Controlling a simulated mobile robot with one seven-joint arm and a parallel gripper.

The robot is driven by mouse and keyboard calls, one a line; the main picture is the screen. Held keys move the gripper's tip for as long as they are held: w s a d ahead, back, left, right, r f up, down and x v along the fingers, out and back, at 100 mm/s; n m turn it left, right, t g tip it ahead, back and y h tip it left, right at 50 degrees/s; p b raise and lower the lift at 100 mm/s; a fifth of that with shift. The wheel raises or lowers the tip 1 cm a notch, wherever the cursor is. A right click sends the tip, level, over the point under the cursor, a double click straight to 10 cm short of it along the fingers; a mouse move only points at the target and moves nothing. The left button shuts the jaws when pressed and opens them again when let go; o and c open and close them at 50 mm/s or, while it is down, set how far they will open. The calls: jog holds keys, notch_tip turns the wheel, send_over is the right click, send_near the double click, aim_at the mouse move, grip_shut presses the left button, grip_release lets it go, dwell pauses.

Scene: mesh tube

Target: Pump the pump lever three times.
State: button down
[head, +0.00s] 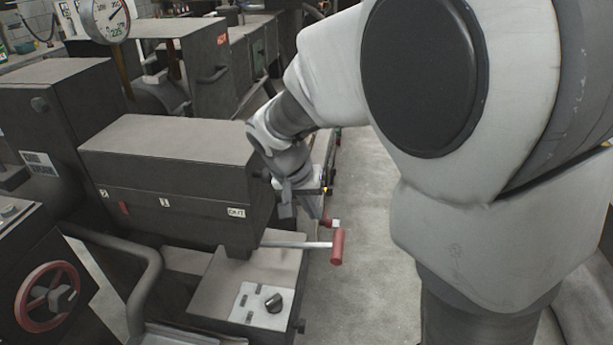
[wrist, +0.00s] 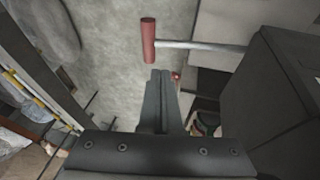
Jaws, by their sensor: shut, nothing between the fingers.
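The pump lever is a metal rod with a red cross handle (head: 337,246), sticking out to the right from a dark machine. In the wrist view the red handle (wrist: 148,40) is at the top centre, with its rod (wrist: 200,46) running right. My gripper (head: 318,214) is shut and empty, beyond the lever handle in the head view and apart from it. In the wrist view its closed fingertips (wrist: 161,75) point toward the handle, with a small gap in the picture. The lever's inner end is hidden at the machine.
The dark machine housing (head: 170,190) stands left of my arm. A grey base box with a black knob (head: 273,302) is below the lever. A red handwheel (head: 48,297) is at lower left, a gauge (head: 106,18) at upper left. Bare floor (head: 365,200) lies right of the lever.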

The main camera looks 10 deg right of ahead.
aim_at(334, 243)
jog(key=x, duration=0.3)
jog(key=s+x, duration=0.1)
jog(key=x, duration=0.2)
jog(key=d+x, duration=0.1)
jog(key=x, duration=0.2)
jog(key=shift+s+f+b, duration=0.1)
jog(key=shift+s+b, duration=0.05)
jog(key=shift+b, duration=0.25)
jog(key=shift+d+f, duration=0.2)
jog(key=shift+f, duration=0.1)
